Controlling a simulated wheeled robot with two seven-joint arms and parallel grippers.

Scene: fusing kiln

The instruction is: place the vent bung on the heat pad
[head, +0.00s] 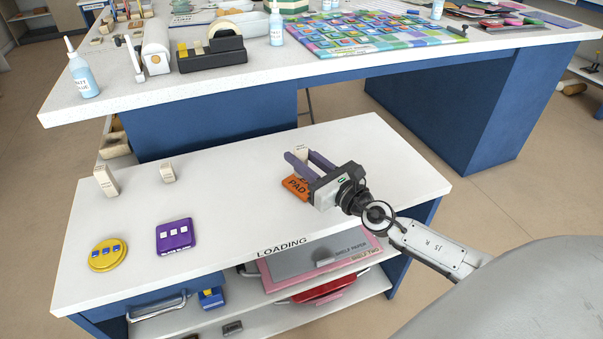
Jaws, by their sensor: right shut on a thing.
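My right gripper (309,162) reaches in from the right over the white loading table. Its two purple fingers are shut on a small pale block, the vent bung (301,152), mostly hidden between them. The orange heat pad (294,187), lettered PAD, lies on the table just below and left of the fingers. The gripper body covers part of the pad. I cannot tell whether the bung touches the pad or hangs above its far edge. My left gripper is not in view.
Two pale upright blocks, a taller one (106,180) and a shorter one (168,173), stand at the table's left. A yellow round piece (108,255) and a purple square piece (175,237) lie nearer. The table's middle is clear. A higher workbench (340,72) stands behind.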

